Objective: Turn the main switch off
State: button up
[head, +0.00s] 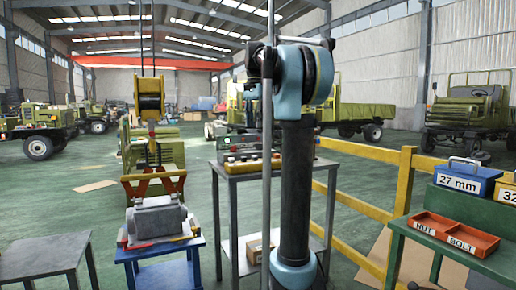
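A control box (240,163) with several small coloured knobs or buttons on it stands on a tall grey metal table (228,178), left of my arm. Its right part lies close to or behind my arm. I cannot tell which of its parts, if any, is the main switch, as they are too small. My gripper is not visible.
A yellow railing (404,192) runs at the right. A green bench (447,200) holds red nut and bolt trays (455,236) and a blue 27 mm box (465,177). A grey machine part (156,219) sits on a blue stand at left.

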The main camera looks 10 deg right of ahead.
aim_at(233, 148)
jog(key=z, duration=0.55)
jog(key=i, duration=1.7)
jog(key=u, duration=1)
